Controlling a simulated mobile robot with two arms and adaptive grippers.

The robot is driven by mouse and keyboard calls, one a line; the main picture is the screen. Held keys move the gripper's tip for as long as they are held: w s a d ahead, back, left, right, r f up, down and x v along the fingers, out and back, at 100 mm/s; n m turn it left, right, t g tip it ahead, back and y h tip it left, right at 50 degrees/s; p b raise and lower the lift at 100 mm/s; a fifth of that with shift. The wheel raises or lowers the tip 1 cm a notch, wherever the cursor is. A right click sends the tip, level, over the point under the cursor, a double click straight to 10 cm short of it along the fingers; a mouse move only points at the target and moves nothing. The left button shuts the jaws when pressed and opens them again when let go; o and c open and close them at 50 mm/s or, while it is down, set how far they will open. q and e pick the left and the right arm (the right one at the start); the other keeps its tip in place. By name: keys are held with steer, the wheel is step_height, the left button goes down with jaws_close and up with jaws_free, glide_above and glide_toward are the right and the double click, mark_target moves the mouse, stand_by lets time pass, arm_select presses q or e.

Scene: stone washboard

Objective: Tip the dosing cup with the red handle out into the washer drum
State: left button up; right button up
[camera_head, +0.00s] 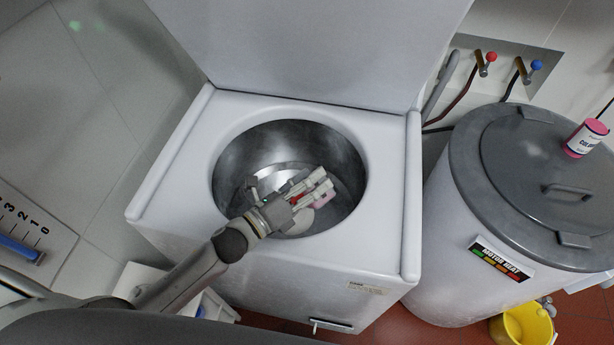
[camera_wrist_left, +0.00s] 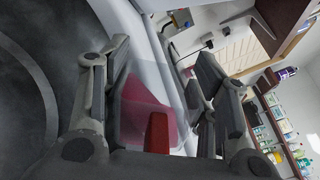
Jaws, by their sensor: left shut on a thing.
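The dosing cup (camera_head: 323,200) is small and pinkish, with a red handle (camera_head: 297,198). My left gripper (camera_head: 312,186) is shut on it and holds it over the open washer drum (camera_head: 342,150), toward the right front of the round opening. In the left wrist view the cup (camera_wrist_left: 138,108) looks translucent pink, and its red handle (camera_wrist_left: 157,132) lies between the two fingers. The wrist view is strongly rolled, so the hand is turned on its side. The cup looks tilted; I cannot tell whether anything is in it. My right gripper is in neither view.
The washer's lid (camera_head: 310,45) stands open behind the drum. A grey-lidded round tub (camera_head: 540,185) stands at the right, with a pink bottle (camera_head: 585,138) on it. A yellow bucket (camera_head: 525,325) is on the floor. Red and blue taps are on the wall.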

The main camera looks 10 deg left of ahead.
arm_select(q)
steer(key=shift+w+a+r+n+p, duration=0.15)
steer(key=shift+n+p, duration=0.15)
steer(key=shift+n, duration=0.3)
steer(key=shift+a+r+n+p, duration=0.1)
steer(key=shift+n+p, duration=0.15)
steer(key=shift+n, duration=0.35)
stand_by(0.4)
steer(key=shift+w+a+r+n+p, duration=0.15)
steer(key=shift+n+p, duration=0.2)
steer(key=shift+n, duration=0.65)
stand_by(0.6)
steer(key=shift+w+a+f+n+b, duration=0.45)
steer(key=shift+a+f+n+b, duration=0.2)
steer(key=shift+n, duration=0.25)
stand_by(0.5)
steer(key=shift+w+a+n+p, duration=0.2)
steer(key=shift+n+p, duration=0.1)
steer(key=shift+n, duration=0.6)
steer(key=shift+w+a+n+p, duration=0.15)
steer(key=shift+n+p, duration=0.1)
steer(key=shift+n, duration=0.65)
stand_by(1.1)
steer(key=m, duration=0.2)
steer(key=s+d+m, duration=0.1)
steer(key=shift+m+b, duration=0.35)
steer(key=shift+m, duration=0.05)
